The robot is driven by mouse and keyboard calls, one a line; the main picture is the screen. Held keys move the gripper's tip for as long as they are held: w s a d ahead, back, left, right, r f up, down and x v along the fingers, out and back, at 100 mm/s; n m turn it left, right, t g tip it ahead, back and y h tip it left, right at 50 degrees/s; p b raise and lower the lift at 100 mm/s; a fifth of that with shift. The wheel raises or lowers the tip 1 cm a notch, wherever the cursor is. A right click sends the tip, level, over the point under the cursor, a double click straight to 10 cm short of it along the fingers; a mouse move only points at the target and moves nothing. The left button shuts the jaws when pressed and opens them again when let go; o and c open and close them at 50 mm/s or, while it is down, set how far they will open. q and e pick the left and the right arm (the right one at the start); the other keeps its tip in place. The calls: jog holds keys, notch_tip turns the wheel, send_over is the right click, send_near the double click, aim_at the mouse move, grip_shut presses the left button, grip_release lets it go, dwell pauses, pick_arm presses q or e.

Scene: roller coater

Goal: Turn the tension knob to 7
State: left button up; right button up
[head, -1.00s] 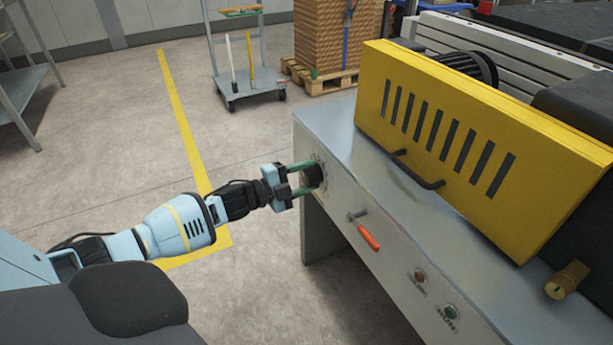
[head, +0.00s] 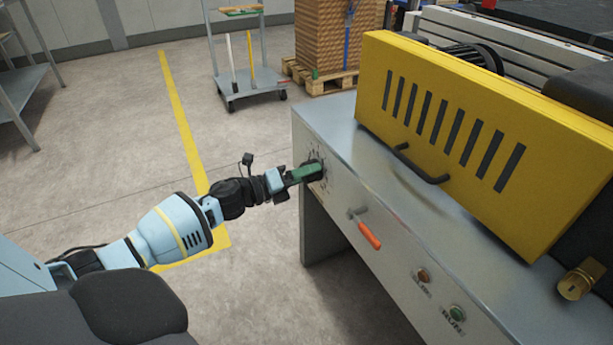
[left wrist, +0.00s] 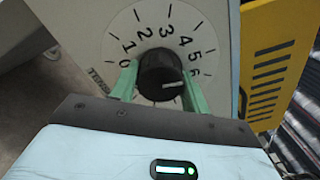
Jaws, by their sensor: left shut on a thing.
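The black tension knob (left wrist: 160,75) sits on a white dial (left wrist: 150,28) on the machine's front panel. In the left wrist view the numerals 0 to 6 are readable around it; the part of the dial past 6 is hidden by a finger. The knob's white mark points right, a little below the 6. My left gripper (left wrist: 158,88) is shut on the knob, one green finger on each side. In the head view the left gripper (head: 308,172) reaches the panel's left end and mostly hides the knob. My right gripper is not in view.
A lever with an orange grip (head: 369,236) sticks out of the panel right of the knob. A yellow slotted guard (head: 470,130) stands on the machine.

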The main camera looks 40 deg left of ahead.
pick_arm(q)
jog(key=m+b, duration=0.2)
jog(key=m, duration=0.4)
jog(key=shift+f+b, duration=0.2)
jog(key=shift+b, duration=0.15)
jog(key=m+b, duration=0.1)
jog(key=m, duration=0.1)
jog(key=shift+m, duration=0.3)
jog(key=shift+r+m+b, duration=0.1)
jog(key=shift+m+b, duration=0.25)
jog(key=shift+m, duration=0.35)
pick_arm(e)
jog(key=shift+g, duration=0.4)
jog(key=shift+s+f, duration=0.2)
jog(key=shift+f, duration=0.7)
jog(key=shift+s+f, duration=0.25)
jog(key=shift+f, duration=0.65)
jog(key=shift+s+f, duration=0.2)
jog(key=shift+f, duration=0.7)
pick_arm(q)
jog(key=o, duration=1)
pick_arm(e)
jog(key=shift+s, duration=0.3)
